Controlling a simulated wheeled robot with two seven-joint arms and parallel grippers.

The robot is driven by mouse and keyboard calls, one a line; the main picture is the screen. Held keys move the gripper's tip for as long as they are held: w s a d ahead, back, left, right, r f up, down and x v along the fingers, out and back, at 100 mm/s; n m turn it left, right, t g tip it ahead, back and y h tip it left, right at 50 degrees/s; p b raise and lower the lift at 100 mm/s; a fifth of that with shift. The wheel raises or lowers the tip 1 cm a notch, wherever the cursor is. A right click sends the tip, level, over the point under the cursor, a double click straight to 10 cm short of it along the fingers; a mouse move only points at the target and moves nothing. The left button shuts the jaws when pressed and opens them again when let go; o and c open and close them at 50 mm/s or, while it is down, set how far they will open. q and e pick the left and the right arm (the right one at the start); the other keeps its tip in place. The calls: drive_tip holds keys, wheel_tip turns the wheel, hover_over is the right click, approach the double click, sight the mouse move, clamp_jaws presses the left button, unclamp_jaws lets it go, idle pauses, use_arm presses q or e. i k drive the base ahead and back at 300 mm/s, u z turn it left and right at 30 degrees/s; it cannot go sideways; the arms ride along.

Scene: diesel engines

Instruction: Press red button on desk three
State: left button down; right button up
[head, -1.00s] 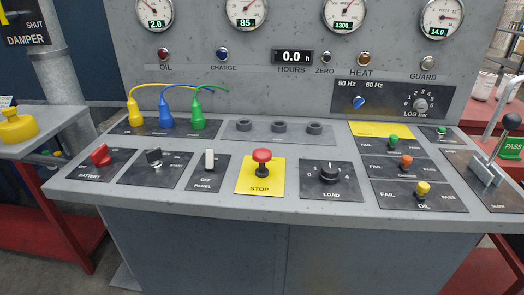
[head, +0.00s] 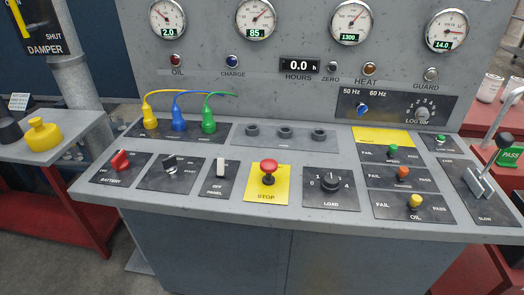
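A red mushroom button (head: 268,167) stands upright on a yellow plate marked STOP (head: 267,194), at the front middle of the grey sloped control desk (head: 330,222) in the head view. No number for the desk shows in the frame. Neither of my grippers is in view, and nothing touches the button.
A red battery switch (head: 120,161), a black start switch (head: 170,164) and a white panel switch (head: 220,170) sit left of the button. A black load knob (head: 330,183) is on its right. Yellow, blue and green plugs (head: 208,121) stand behind. A slow lever (head: 492,165) rises at far right.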

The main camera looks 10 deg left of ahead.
sight(269, 166)
drive_tip(key=k, duration=0.5)
drive_tip(key=u, duration=1.15)
drive_tip(key=i, duration=0.8)
drive_tip(key=z, duration=2.2)
